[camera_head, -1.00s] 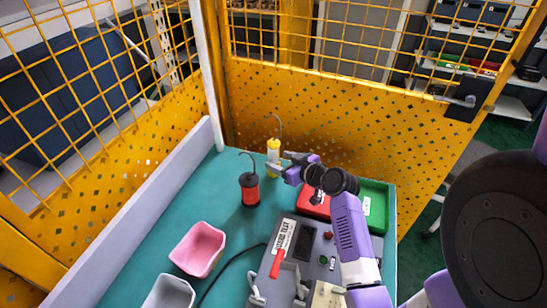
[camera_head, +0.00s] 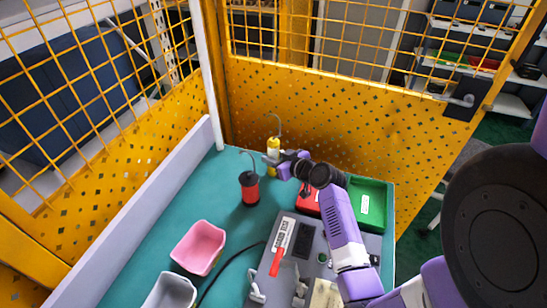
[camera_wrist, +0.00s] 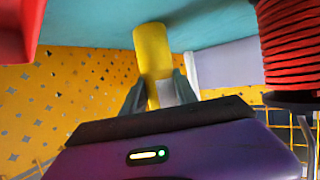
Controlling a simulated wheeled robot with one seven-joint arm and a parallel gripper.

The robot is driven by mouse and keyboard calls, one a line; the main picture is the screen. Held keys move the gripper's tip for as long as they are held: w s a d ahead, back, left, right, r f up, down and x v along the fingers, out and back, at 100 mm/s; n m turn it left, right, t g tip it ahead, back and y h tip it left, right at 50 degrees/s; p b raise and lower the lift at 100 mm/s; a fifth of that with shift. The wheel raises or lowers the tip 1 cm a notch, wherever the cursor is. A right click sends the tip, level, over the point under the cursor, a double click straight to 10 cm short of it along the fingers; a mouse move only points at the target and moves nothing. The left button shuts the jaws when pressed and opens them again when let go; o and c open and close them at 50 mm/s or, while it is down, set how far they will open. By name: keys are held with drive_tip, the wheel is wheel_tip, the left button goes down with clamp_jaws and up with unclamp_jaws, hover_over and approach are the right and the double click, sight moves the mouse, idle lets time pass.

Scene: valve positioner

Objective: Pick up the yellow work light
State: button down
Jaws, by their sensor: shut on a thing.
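The yellow work light (camera_head: 273,144) stands upright at the far end of the teal bench, with a thin curved hook on top. My gripper (camera_head: 272,157) reaches it from the right and is closed around its middle. In the wrist view the yellow body of the light (camera_wrist: 153,50) sits between the two fingers of my gripper (camera_wrist: 160,88), which touch its sides. The fingers hide part of its middle. I cannot tell whether its base is clear of the bench.
A red work light (camera_head: 250,190) with a hook stands close by on the left; its ribbed side fills the right of the wrist view. A red bin (camera_head: 306,202) and a green bin (camera_head: 372,206) lie to the right. Yellow perforated panels (camera_head: 350,140) close off the back.

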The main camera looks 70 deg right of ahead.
drive_tip(key=shift+r, duration=0.1)
wheel_tip(320, 180, up, 20)
drive_tip(key=shift+f, duration=0.1)
idle(0.5)
idle(1.5)
